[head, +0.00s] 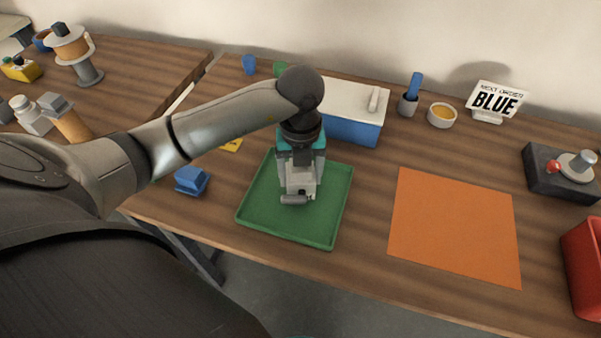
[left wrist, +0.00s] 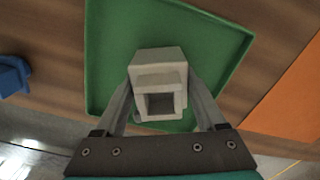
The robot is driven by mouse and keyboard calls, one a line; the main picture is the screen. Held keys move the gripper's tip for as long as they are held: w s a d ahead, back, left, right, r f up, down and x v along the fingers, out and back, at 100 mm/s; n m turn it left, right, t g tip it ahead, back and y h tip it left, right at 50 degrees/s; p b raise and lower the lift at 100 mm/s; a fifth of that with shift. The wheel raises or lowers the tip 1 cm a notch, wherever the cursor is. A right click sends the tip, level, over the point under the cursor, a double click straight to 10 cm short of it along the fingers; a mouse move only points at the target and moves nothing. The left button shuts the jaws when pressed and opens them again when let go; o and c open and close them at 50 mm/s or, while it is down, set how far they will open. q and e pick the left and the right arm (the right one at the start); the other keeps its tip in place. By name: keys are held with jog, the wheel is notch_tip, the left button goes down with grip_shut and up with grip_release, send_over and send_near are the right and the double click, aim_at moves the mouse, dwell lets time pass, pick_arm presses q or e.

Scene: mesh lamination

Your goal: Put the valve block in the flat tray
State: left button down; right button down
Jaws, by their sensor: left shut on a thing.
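The valve block (head: 301,180), a light grey block with a short cylinder low on its side, is between the fingers of my left gripper (head: 300,175). The left gripper is shut on it, over the middle of the green flat tray (head: 262,216). In the left wrist view the valve block (left wrist: 158,70) shows a square opening, with a finger of my left gripper (left wrist: 160,95) on each side and the green tray (left wrist: 110,45) behind it. I cannot tell whether the block touches the tray floor. My right gripper is not in view.
A blue block (head: 191,180) lies left of the tray. An orange mat (head: 455,225) lies to its right. A blue box with a white lid (head: 352,125) stands behind. A sign reading BLUE (head: 496,100), a dark lever box (head: 562,172) and a red bin (head: 582,265) are further right.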

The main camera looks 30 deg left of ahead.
pick_arm(q)
jog(key=shift+f, duration=0.15)
grip_release()
jog(key=shift+r, duration=0.3)
notch_tip(320, 180, up, 12)
jog(key=p, duration=0.2)
jog(key=shift+f, duration=0.15)
